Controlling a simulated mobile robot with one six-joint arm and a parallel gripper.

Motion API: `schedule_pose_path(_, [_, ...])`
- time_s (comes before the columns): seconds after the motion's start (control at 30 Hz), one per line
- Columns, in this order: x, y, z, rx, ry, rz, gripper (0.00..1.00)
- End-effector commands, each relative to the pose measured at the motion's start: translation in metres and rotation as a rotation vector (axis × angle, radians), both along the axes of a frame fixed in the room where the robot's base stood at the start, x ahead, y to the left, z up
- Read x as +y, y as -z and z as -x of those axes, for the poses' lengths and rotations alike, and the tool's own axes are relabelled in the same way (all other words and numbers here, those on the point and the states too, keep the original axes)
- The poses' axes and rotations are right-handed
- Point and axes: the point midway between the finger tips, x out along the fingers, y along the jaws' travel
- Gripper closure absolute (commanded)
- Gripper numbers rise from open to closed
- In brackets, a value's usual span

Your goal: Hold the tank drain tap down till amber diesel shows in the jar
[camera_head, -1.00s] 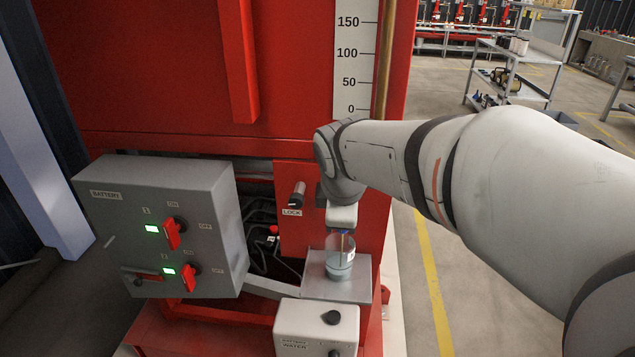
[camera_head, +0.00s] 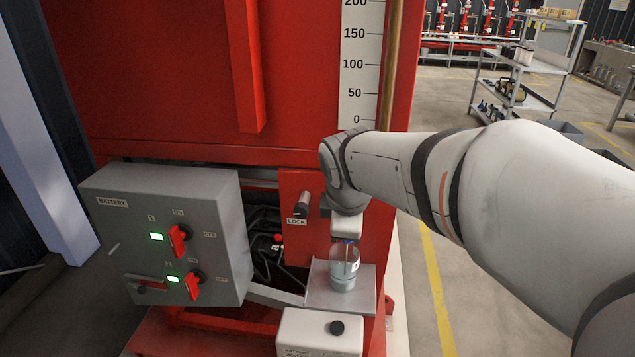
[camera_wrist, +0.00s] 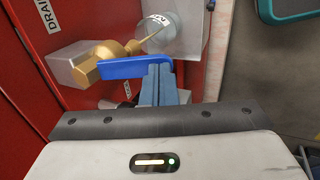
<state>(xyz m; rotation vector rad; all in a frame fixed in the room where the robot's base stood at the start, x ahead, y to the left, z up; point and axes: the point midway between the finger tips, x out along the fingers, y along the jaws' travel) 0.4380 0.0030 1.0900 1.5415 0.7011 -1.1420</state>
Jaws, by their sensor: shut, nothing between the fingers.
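The drain tap is a brass body (camera_wrist: 112,62) with a blue lever (camera_wrist: 135,67), in the wrist view. My gripper (camera_wrist: 158,68) is shut with nothing between its fingers. Its fingertips are right at the blue lever, near its right part; they look to touch it, but contact is hard to tell. The clear jar (camera_head: 344,270) stands upright on a grey shelf (camera_head: 320,293) below the tap, and shows at the top of the wrist view (camera_wrist: 177,33). Its lower part looks grey; a thin brownish strip shows above, perhaps the brass spout. I cannot make out amber liquid.
A grey battery box (camera_head: 170,235) with red switches and green lights is at left. A LOCK knob (camera_head: 303,203) is on the red panel beside my wrist. A white box (camera_head: 320,335) sits below the shelf. A level scale (camera_head: 358,75) is above. Open floor lies right.

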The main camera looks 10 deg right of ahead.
Motion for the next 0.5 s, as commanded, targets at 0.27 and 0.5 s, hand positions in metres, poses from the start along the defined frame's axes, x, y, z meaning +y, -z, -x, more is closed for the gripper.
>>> schedule_pose_path(0.27, [0.000,-0.008,0.000,0.000,0.000,0.000,1.00])
schedule_pose_path(0.5, [0.000,-0.017,0.000,0.000,0.000,0.000,1.00])
